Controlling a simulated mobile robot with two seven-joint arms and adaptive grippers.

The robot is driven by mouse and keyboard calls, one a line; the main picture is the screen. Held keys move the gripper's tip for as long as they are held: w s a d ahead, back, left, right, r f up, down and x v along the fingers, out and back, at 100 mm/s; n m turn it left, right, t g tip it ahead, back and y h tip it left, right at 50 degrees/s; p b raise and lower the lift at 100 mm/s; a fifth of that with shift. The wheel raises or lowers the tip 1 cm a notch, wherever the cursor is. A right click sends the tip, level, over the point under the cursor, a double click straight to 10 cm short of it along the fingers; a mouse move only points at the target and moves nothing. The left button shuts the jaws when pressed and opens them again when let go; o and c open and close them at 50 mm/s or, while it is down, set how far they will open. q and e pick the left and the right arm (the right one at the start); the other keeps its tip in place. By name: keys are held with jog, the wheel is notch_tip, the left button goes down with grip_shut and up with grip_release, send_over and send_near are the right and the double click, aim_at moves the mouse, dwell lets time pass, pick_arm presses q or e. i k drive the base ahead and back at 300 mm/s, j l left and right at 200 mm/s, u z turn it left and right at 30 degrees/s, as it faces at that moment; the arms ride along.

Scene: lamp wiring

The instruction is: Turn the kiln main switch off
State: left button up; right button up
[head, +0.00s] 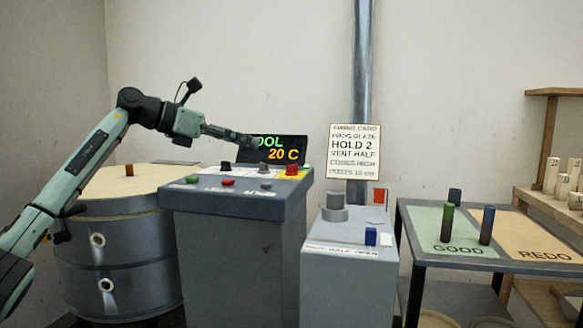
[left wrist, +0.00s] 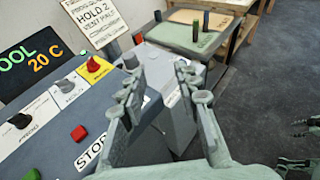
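The kiln control panel (head: 240,206) is a grey sloped cabinet. A red knob on a yellow plate (head: 292,170), likely the main switch, is at its right end; it also shows in the left wrist view (left wrist: 94,65). Its label is too small to read. My left gripper (head: 246,139) is above the panel's back, in front of the display. In the left wrist view its two fingers (left wrist: 155,72) are apart with nothing between them, clear of the red knob. Dark greenish parts at that view's right edge may be my right gripper, mostly cut off.
A dark knob (head: 225,165), a grey knob (head: 265,169), a green button (head: 192,180) and a red button (head: 228,182) share the panel. The display (head: 283,150) reads 20 C. A lower grey box (head: 350,238) and a GOOD/REDO table (head: 546,228) stand right; the round kiln (head: 115,245) stands left.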

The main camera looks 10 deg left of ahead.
aim_at(293, 169)
jog(key=i, duration=1)
